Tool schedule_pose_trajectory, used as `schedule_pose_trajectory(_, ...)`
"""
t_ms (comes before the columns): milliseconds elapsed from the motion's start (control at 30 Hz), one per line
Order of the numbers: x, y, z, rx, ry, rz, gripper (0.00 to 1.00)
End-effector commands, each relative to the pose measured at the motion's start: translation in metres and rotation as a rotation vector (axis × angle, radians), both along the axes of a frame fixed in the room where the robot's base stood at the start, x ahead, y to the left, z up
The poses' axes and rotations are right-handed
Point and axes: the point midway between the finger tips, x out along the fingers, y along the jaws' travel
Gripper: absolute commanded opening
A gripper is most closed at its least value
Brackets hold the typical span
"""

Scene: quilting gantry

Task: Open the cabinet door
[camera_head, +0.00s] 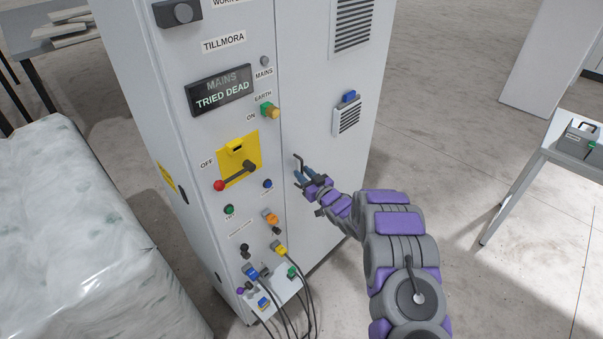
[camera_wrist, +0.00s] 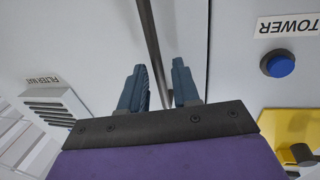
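The light grey cabinet door (camera_head: 308,105) is flush with the cabinet front, so it looks closed. Its thin grey bar handle (camera_head: 298,161) stands near the door's left edge. My gripper (camera_head: 302,175) is at the handle's lower part. In the wrist view, the handle (camera_wrist: 149,35) runs down between the two blue-grey fingers of my gripper (camera_wrist: 160,85). The fingers are apart, with a small gap visible on each side of the bar. The bar's far end is hidden behind the gripper body. The door seam (camera_wrist: 208,45) shows right of the fingers.
The fixed panel left of the door carries a yellow switch plate (camera_head: 238,158), a red-knobbed lever (camera_head: 219,186) and several buttons. Cables (camera_head: 308,300) hang from sockets below. A wrapped bale (camera_head: 70,240) stands left. A table (camera_head: 560,145) is right, with clear floor (camera_head: 465,120) between.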

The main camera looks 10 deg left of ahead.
Motion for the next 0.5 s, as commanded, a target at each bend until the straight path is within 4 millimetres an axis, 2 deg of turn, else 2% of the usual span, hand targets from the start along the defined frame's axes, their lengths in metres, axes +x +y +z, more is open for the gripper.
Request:
schedule_pose_trajectory(200,0.0106,0.0094,-0.0017,0.0,0.004,-0.001,0.31)
schedule_pose_trajectory(500,0.0129,0.0112,-0.0004,-0.001,0.002,-0.001,0.31)
